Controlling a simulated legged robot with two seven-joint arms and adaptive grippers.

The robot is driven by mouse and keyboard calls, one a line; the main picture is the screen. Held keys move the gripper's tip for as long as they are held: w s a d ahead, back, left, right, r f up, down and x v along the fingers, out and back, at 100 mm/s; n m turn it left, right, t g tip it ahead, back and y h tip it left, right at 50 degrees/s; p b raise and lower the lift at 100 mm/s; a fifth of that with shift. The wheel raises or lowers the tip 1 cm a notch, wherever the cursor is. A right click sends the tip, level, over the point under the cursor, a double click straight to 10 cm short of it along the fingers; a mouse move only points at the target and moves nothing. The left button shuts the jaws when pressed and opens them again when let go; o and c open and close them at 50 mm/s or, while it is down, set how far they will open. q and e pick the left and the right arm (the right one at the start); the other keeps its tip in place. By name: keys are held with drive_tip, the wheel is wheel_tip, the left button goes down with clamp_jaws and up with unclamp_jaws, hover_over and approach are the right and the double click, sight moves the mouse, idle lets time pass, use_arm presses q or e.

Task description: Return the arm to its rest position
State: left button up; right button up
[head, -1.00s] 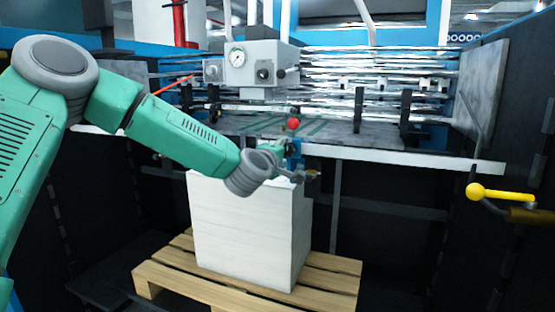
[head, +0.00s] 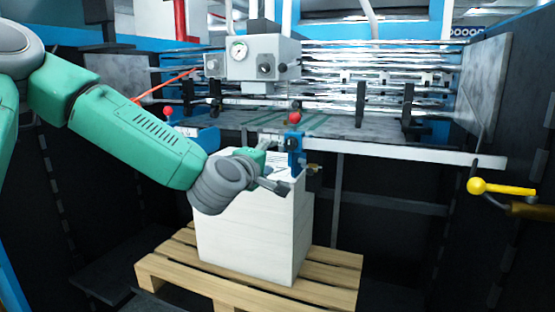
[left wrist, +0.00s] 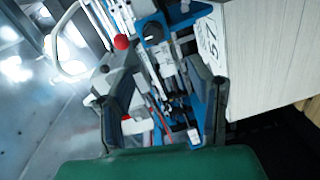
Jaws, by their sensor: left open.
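My left arm (head: 140,130), green with grey joints, comes in from the left. Its gripper (head: 272,167) is at the upper part of the white stack (head: 245,235), just left of a blue fitting with a red knob (head: 295,140). In the left wrist view the two dark fingers of the left gripper (left wrist: 155,95) are spread apart. Blue machine parts (left wrist: 165,60) show beyond and between them, and I see nothing gripped. The pale side of the stack (left wrist: 265,50) shows at the right there. My right gripper does not show.
The stack stands on a wooden pallet (head: 190,285). Behind it are the machine's metal table edge (head: 420,157), a grey gauge box (head: 250,60) and shiny rollers. A yellow handle (head: 500,188) sticks out at the right. Dark side walls flank the space.

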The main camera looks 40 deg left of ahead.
use_arm(q)
drive_tip(key=s+d+f+m+g+h, duration=0.1)
drive_tip(key=s+d+f+m+g, duration=0.15)
drive_tip(key=f, duration=0.65)
drive_tip(key=s+d+f+m+g+h, duration=0.2)
drive_tip(key=s+d+f+m, duration=0.15)
drive_tip(key=f, duration=0.55)
drive_tip(key=s+d+f+m+g+h, duration=0.1)
drive_tip(key=s+d+f+m+g, duration=0.2)
drive_tip(key=f, duration=0.6)
drive_tip(key=s+d+f+m+g, duration=0.1)
drive_tip(key=s+f+m+g, duration=0.2)
drive_tip(key=s+f, duration=0.3)
drive_tip(key=s+d+f+m+g, duration=0.1)
drive_tip(key=s+f+m, duration=0.3)
drive_tip(key=s, duration=0.8)
drive_tip(key=s+d+f+m+g, duration=0.1)
drive_tip(key=s+f+m+g, duration=0.2)
drive_tip(key=s+f, duration=0.6)
drive_tip(key=shift+s+d+m+g, duration=0.2)
drive_tip(key=shift+s+m+g, duration=0.1)
drive_tip(key=shift+g, duration=0.55)
